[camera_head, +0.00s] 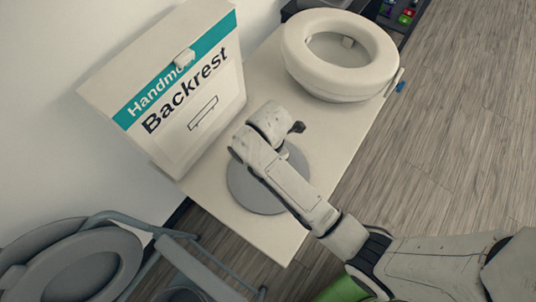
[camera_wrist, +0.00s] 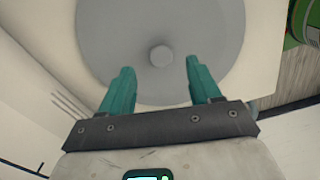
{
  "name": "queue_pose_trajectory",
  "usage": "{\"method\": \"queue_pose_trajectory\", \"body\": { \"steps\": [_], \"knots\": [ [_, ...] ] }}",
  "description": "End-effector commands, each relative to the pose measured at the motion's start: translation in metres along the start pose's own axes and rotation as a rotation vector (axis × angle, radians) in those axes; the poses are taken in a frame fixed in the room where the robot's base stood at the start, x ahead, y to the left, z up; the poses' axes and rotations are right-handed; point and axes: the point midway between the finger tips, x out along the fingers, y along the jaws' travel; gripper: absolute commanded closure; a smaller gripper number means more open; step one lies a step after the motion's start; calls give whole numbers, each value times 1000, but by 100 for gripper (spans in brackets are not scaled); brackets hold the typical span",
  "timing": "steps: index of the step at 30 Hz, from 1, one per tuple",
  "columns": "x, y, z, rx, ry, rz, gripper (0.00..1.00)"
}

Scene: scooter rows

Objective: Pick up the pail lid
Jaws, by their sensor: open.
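The pail lid (camera_head: 247,190) is a grey disc lying on the pale bench top, partly hidden under my arm in the head view. In the wrist view the lid (camera_wrist: 110,35) fills the upper middle, with a small round knob (camera_wrist: 161,56) at its centre. My gripper (camera_wrist: 156,62) has two teal fingers, open and empty between them apart from the knob showing there. The fingers point over the lid, one on each side of the knob. I cannot tell whether they touch the lid. In the head view my arm hides the fingers.
A white box marked "Backrest" (camera_head: 190,105) stands on the bench (camera_head: 262,235) to the left. A cream raised toilet seat (camera_head: 345,83) sits at the bench's far end. A grey commode chair (camera_head: 85,262) is at lower left. Wooden floor (camera_head: 450,120) is clear on the right.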

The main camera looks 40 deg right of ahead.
Motion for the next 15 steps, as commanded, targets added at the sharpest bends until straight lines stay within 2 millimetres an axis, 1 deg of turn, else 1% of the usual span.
{"method": "queue_pose_trajectory", "body": {
  "steps": [5,10,15],
  "knots": [
    [17,-1,0,1,0,-4,37],
    [42,0,-1,2,0,-3,37],
    [52,0,-1,1,0,0,37]
  ]
}}
